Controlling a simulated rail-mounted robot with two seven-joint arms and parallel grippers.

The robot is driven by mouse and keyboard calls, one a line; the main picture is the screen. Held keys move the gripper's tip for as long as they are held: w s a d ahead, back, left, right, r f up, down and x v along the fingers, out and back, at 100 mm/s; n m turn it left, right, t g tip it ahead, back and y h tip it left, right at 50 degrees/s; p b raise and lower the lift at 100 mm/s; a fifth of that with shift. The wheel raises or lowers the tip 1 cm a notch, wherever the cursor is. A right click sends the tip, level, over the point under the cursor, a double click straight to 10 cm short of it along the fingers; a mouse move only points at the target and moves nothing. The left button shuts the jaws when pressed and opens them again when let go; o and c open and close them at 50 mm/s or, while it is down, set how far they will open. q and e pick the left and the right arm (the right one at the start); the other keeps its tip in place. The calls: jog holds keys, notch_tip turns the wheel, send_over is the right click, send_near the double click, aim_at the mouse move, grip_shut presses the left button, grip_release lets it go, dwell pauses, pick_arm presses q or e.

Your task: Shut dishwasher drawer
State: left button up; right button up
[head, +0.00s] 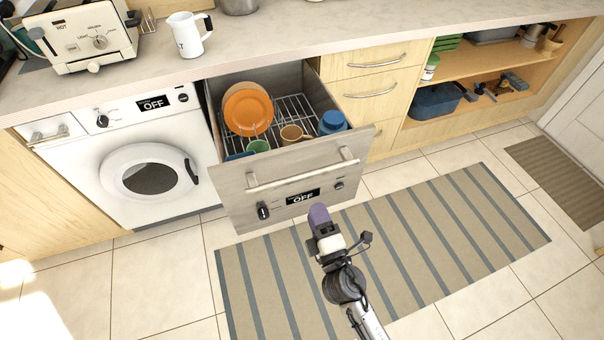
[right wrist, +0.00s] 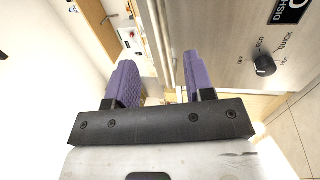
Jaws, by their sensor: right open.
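The dishwasher drawer (head: 230,195) is pulled out from under the counter in the head view. Its grey front has a bar handle (head: 303,171), a dark display reading OFF and knobs. In the drawer's wire rack stand orange plates (head: 248,112), a tan mug (head: 293,134), a green cup (head: 258,146) and blue dishes (head: 332,121). My right gripper (head: 319,214) is in front of the drawer front, below the display. In the right wrist view its purple fingers (right wrist: 157,72) are apart with nothing held; the drawer front (right wrist: 225,50) fills the upper right. My left gripper is not in view.
A white washing machine (head: 110,160) stands left of the drawer, and wooden drawers (head: 375,90) stand to its right. A toaster (head: 85,35) and a white mug (head: 188,34) are on the counter.

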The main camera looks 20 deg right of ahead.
aim_at(302, 176)
jog(key=w, duration=0.3)
jog(key=w+r, duration=0.1)
jog(key=w, duration=0.3)
jog(key=w+r+p, duration=0.1)
jog(key=w, duration=0.2)
jog(key=shift+w+d+r, duration=0.1)
jog(key=shift+w, duration=0.25)
jog(key=shift+c, duration=0.4)
grip_shut()
